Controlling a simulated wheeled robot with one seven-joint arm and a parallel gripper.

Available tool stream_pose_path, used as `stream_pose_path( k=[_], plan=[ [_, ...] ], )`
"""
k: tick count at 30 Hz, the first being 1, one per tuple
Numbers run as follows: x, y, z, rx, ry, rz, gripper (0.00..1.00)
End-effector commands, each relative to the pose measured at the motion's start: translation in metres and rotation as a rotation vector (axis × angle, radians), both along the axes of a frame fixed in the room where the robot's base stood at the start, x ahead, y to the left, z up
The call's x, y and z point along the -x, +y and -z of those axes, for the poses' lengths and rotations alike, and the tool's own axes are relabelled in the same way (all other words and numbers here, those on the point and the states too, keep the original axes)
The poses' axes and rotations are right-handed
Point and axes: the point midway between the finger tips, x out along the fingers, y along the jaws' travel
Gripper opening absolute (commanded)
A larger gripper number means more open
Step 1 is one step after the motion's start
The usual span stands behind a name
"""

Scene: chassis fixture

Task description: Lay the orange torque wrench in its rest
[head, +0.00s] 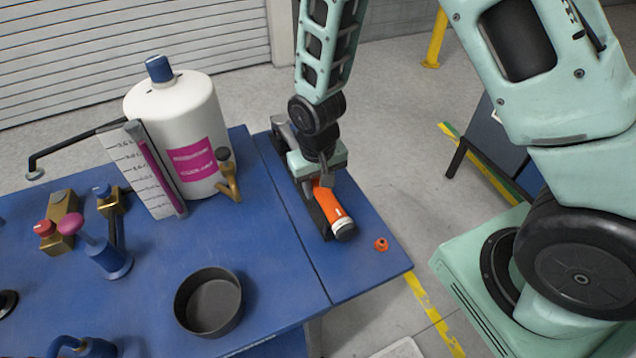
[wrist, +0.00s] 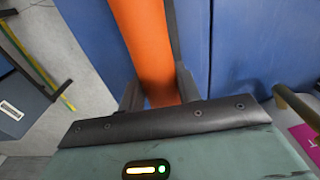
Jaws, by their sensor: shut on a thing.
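The orange torque wrench (head: 332,207) lies along the right part of the blue table, its dark, pale-ringed end toward the front. It also shows in the wrist view (wrist: 145,40), running up from between the fingers. My gripper (head: 324,182) is shut on the orange handle, low over the table; its fingers show on both sides of the handle in the wrist view (wrist: 160,93). A long dark piece, seemingly the rest (head: 313,212), runs beside and partly under the wrench. My gripper hides the wrench's middle, and I cannot tell whether the wrench touches the rest.
A small orange-red knob (head: 381,244) is on the table right of the wrench. A white tank (head: 172,110) with a brass valve (head: 229,185) stands to the left. A dark round bowl (head: 208,302) is at the front. Several fittings stand at far left. The table's right edge is close.

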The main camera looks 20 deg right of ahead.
Motion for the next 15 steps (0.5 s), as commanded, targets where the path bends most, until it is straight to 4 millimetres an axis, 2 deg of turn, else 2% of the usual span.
stream_pose_path(
  k=[14,15],
  plan=[
    [-0.001,0.0003,0.0056,-0.001,-0.003,0.0,0.0],
    [-0.001,0.0003,0.0055,-0.001,-0.003,0.0,0.36]
  ],
)
